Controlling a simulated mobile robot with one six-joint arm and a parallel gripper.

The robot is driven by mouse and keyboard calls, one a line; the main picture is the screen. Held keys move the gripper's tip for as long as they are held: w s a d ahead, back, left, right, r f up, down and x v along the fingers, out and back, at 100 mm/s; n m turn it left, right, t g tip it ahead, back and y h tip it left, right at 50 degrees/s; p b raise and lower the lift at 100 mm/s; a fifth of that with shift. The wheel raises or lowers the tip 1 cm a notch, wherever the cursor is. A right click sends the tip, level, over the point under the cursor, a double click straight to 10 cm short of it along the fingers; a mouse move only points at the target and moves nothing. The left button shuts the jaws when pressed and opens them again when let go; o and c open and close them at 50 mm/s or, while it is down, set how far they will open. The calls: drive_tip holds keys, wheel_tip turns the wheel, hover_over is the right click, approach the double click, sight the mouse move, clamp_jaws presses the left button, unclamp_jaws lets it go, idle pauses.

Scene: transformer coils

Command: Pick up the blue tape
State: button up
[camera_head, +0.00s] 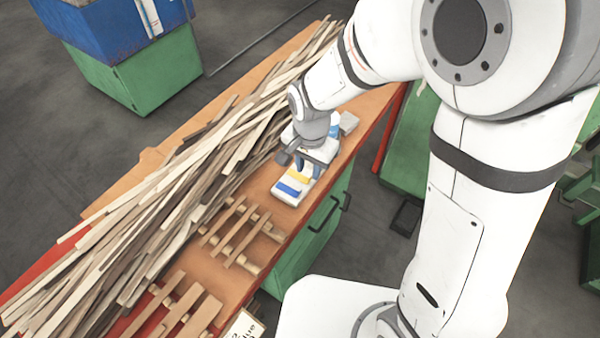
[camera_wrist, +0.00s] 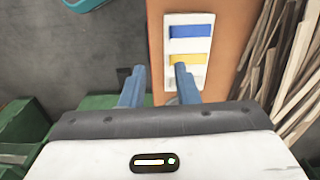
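The blue tape (camera_head: 289,188) is a flat blue strip at the near end of a white holder (camera_head: 284,198) on the orange workbench. It also shows in the wrist view (camera_wrist: 192,31), at the far end of the holder from my fingers. A yellow strip (camera_wrist: 188,59) lies beside it on the same holder. My gripper (camera_wrist: 160,68) is open, with nothing between its two blue-grey fingers. In the wrist view its right finger overlaps the yellow strip's edge and its left finger appears over the floor past the bench edge. My gripper hides part of the holder in the head view.
Long wooden strips (camera_head: 180,200) are piled along the bench left of the holder. Small wooden frames (camera_head: 240,234) lie nearer. A grey block (camera_head: 348,123) sits beyond my gripper. A green cabinet with dark handles (camera_head: 318,228) is under the bench edge.

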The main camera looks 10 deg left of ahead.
sight(288, 188)
drive_tip(key=f, duration=0.1)
drive_tip(key=a+f, duration=0.1)
drive_tip(key=f, duration=0.1)
drive_tip(key=a+f, duration=0.1)
drive_tip(key=shift+s+a+f, duration=0.1)
drive_tip(key=shift+s+f, duration=0.05)
drive_tip(key=shift+s, duration=0.15)
drive_tip(key=shift+f+p, duration=0.4)
drive_tip(key=shift+f, duration=2.55)
drive_tip(key=shift+c, duration=0.2)
clamp_jaws()
